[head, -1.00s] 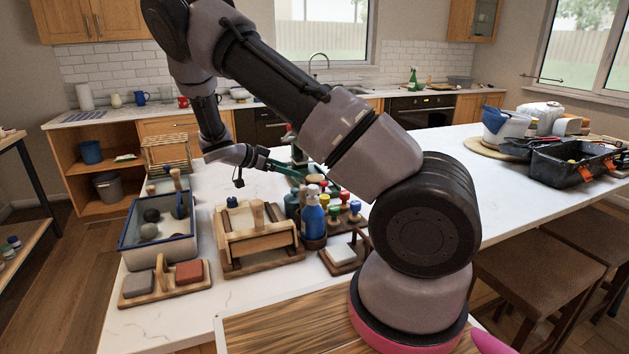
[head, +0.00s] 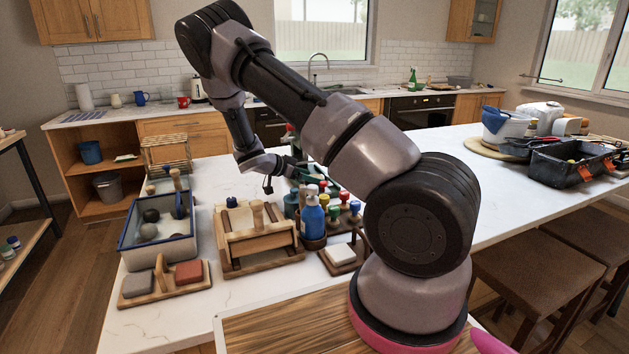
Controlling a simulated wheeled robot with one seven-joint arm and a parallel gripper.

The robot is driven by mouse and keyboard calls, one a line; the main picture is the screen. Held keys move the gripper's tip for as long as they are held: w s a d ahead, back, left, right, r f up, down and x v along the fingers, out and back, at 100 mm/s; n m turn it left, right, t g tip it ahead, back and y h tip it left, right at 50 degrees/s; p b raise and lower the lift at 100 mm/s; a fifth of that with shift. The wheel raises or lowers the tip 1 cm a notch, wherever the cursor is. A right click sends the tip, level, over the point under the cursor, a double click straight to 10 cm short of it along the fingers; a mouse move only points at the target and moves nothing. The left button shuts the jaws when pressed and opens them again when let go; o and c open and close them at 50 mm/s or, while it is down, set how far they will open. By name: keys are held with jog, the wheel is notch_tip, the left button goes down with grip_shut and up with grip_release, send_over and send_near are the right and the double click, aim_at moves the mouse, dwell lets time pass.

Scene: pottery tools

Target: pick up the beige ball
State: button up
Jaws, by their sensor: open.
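A blue-rimmed tray (head: 192,262) stands on the counter at the left. In it lie a dark ball (head: 151,215) and, in front of that, a paler greyish-beige ball (head: 148,232), the closest match to a beige ball; its exact colour is hard to tell. My gripper (head: 296,168) is open, over the counter well to the right of the tray and farther back. Its fingers are small and partly lost among the bottles and tools behind. No ball shows between them.
A wooden frame (head: 260,240) stands right of the tray, with a blue bottle (head: 312,218) and colourful-topped tools (head: 340,198) beside it. A wooden holder (head: 165,285) with grey and red blocks is in front.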

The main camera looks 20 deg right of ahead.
jog(key=c, duration=1.3)
jog(key=shift+c, duration=0.2)
